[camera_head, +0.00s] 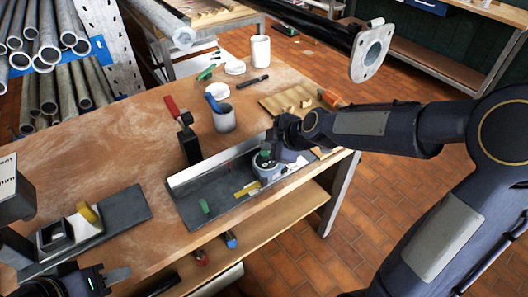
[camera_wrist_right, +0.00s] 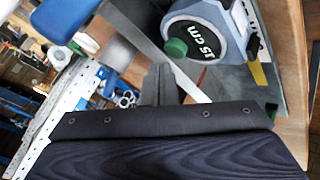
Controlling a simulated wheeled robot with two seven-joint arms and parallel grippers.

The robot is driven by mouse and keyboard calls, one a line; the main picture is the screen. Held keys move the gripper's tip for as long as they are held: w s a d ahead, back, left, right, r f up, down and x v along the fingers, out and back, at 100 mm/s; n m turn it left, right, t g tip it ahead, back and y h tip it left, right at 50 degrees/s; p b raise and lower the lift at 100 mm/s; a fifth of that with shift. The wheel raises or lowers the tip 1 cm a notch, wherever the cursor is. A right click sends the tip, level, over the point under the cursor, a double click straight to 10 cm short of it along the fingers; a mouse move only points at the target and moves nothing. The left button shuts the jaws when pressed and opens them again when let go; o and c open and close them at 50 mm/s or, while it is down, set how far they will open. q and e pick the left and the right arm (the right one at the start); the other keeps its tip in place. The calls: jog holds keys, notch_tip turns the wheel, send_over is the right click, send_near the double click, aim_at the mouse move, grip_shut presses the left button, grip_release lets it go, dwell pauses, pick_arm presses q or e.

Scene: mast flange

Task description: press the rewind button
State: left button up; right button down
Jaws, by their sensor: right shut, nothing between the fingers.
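A grey round tape device (camera_head: 268,170) sits at the right end of a dark tray on the workbench, with a green button (camera_head: 265,154) on it and a yellow tape strip (camera_head: 247,190) in front.
The dark tray (camera_head: 185,205) holds a small green piece (camera_head: 204,206). A red-handled clamp (camera_head: 186,135) and a grey cup (camera_head: 224,118) with a blue-handled item stand behind it. A dark fixture (camera_head: 120,210) lies to the left. A flanged pipe end (camera_head: 371,52) juts in at upper right.

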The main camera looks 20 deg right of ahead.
jog(key=shift+f, duration=0.1)
dwell(0.7)
jog(key=shift+f+b, duration=0.3)
jog(key=shift+b, duration=0.4)
jog(key=shift+f+b, duration=0.55)
jog(key=shift+b, duration=0.15)
dwell(0.5)
jog(key=shift+r, duration=0.2)
jog(key=shift+r+p, duration=0.6)
jog(key=shift+r, duration=0.15)
jog(key=shift+r, duration=0.1)
notch_tip(320, 180, up, 5)
jog(key=p, duration=0.3)
dwell(0.5)
